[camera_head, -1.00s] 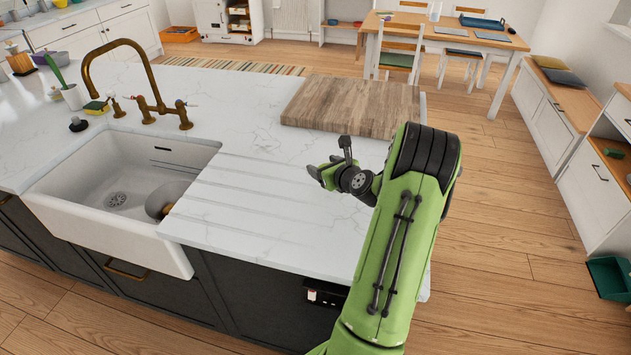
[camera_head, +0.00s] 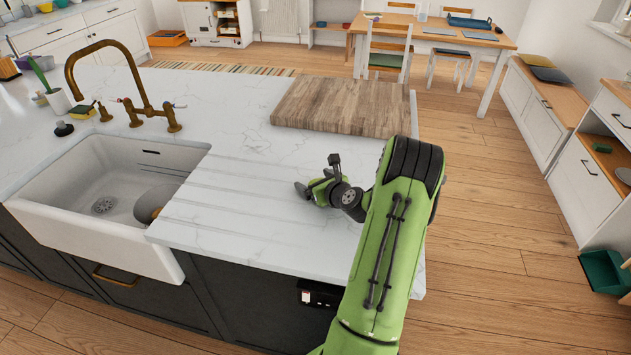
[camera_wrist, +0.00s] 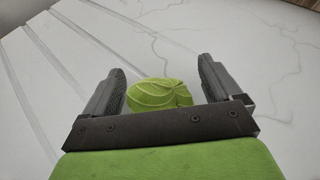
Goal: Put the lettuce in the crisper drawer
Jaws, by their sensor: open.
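The lettuce (camera_wrist: 158,93) is a round, bright green, leafy head in the wrist view. It sits between the two fingers of my gripper (camera_wrist: 162,78), close to the palm bar that hides its near side. My gripper is open, and white marble shows between each finger and the lettuce. In the head view my gripper (camera_head: 316,188) is low over the white countertop (camera_head: 235,170), right of the sink. There I cannot tell the lettuce from my green hand. No crisper drawer can be made out.
A wooden board (camera_head: 342,107) lies behind my gripper on the counter. The white sink (camera_head: 110,190), holding a round dark item, and brass tap (camera_head: 150,112) are at left. Wooden floor (camera_head: 490,240) is open at right, before low white cabinets (camera_head: 552,110). A dining table (camera_head: 470,38) stands behind.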

